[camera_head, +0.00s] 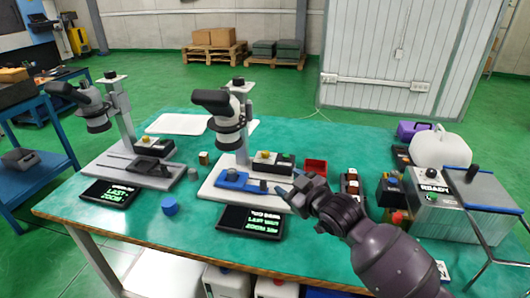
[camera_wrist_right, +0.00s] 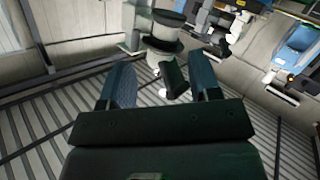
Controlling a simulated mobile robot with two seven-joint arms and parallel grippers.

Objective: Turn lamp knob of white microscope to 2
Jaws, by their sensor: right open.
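The white microscope (camera_head: 229,135) stands upright near the middle of the green table, with a black eyepiece head and a pale base (camera_head: 210,190). On its base are a dark box with a yellow knob (camera_head: 265,156) and a blue stage (camera_head: 240,181). I cannot tell which control is the lamp knob, and its setting is too small to read. My right gripper (camera_head: 293,192) is at the right front corner of this base; I cannot tell whether it touches. In the right wrist view its fingers (camera_wrist_right: 164,85) are apart, with a dark piece showing between them. My left gripper is out of view.
A similar grey-based microscope (camera_head: 92,105) stands to the left. Black displays (camera_head: 250,222) lie in front of both. A red tray (camera_head: 315,168) and a metal machine (camera_head: 435,205) are to the right. The table's left front is mostly clear.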

